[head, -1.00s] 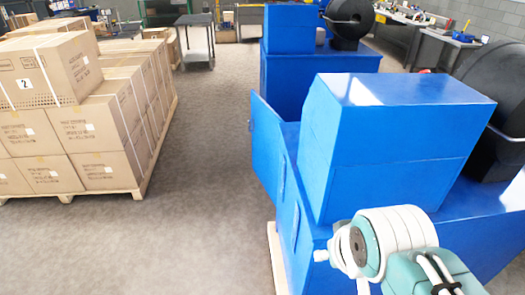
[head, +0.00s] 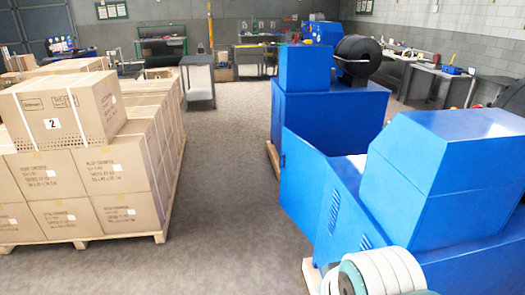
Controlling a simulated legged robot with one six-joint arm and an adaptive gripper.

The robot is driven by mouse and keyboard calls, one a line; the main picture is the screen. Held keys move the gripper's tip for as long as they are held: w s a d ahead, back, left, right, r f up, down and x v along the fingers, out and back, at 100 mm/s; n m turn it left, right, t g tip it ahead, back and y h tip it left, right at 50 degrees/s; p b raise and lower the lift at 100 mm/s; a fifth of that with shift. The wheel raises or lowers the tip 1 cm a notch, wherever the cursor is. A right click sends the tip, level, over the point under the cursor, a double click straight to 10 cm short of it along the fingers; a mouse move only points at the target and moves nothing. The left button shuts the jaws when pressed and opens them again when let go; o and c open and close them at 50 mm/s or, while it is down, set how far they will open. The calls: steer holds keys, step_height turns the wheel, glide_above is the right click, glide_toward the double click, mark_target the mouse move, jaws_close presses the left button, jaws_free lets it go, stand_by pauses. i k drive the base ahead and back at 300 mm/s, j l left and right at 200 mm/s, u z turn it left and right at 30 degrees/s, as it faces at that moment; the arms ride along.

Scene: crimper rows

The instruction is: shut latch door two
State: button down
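A blue door panel (head: 302,188) stands open at the left end of the nearest blue machine (head: 425,185). It sticks out from the machine's body, with a small dark latch-like part on its left edge. No number shows on it, so I cannot tell whether it is door two. Part of my arm shows at the bottom edge, in front of the nearest machine. My gripper is out of view. The door stands apart from the visible arm part.
A second blue machine (head: 328,120) with a black drum (head: 358,56) stands farther back. Stacked cartons (head: 75,160) on a wooden pallet (head: 85,242) fill the left, one marked 2. The grey floor (head: 225,190) between is clear. A grey cart (head: 198,82) stands beyond.

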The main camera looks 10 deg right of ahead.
mark_target(303, 166)
steer(key=i+j, duration=0.15)
steer(key=j, duration=0.2)
steer(key=i+j, duration=0.2)
steer(key=j, duration=0.15)
steer(key=i+j, duration=0.15)
steer(key=j, duration=0.2)
steer(key=i+j, duration=0.2)
steer(key=j, duration=0.15)
steer(key=i+j, duration=0.1)
steer(key=i, duration=0.6)
steer(key=i+j+z, duration=0.1)
steer(key=i, duration=0.6)
steer(key=i+l, duration=0.2)
steer(key=i, duration=0.2)
steer(key=i+l, duration=0.25)
steer(key=i, duration=0.15)
steer(key=i+l, duration=0.2)
steer(key=i, duration=0.2)
